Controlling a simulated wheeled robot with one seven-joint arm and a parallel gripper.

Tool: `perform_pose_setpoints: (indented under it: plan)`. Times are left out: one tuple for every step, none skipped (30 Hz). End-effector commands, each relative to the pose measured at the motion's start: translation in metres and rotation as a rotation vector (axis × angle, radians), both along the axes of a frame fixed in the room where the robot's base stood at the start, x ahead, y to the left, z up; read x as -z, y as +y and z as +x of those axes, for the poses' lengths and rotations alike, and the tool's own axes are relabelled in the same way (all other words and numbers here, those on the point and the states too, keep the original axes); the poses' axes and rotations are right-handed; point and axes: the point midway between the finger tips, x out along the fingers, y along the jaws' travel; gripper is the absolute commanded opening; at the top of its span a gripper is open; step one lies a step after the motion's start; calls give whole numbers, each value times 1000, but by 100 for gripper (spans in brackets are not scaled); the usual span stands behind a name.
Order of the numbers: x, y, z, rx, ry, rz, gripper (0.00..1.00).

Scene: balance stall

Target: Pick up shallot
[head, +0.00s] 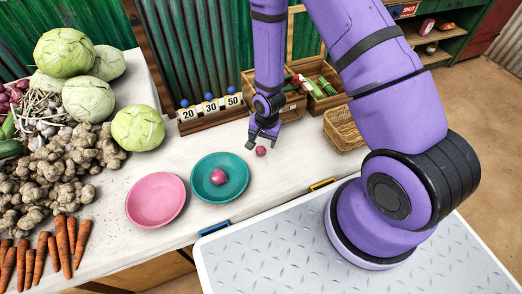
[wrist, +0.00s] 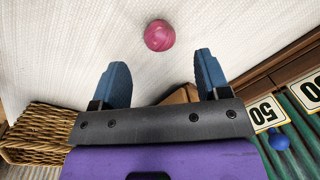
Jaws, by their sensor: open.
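A second shallot (head: 218,176) lies in the teal plate (head: 240,189). A pink plate (head: 155,200) to the left is empty.
Number cards (head: 210,107) in a wooden rack stand at the back of the counter. A wicker basket (head: 344,128) stands right of the shallot. Cabbages (head: 138,128), ginger (head: 50,165) and carrots (head: 65,245) fill the left side. The counter around the shallot is clear.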

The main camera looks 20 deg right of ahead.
Motion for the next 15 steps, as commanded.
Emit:
perform_pose_setpoints:
  plan:
    - [4, 0, 0, -1, 0, 0, 69]
    - [5, 1, 0, 0, 0, 0, 69]
    - [7, 1, 0, 0, 0, 0, 69]
    - [7, 1, 0, 0, -1, 1, 69]
    - [8, 1, 0, 0, -1, 1, 69]
    - [10, 1, 1, 0, 0, 0, 69]
    - [12, 1, 1, 0, 0, 0, 69]
    - [14, 1, 1, -1, 0, 0, 69]
    - [18, 1, 2, -1, 0, 0, 69]
    - [22, 0, 2, -1, 1, -1, 69]
    - [26, 0, 2, -1, 2, -1, 69]
    - [31, 0, 3, -1, 1, -2, 69]
    - [35, 0, 4, -1, 1, -2, 69]
    - [39, 0, 4, -1, 1, -1, 69]
    - [43, 1, 5, -2, 0, 0, 69]
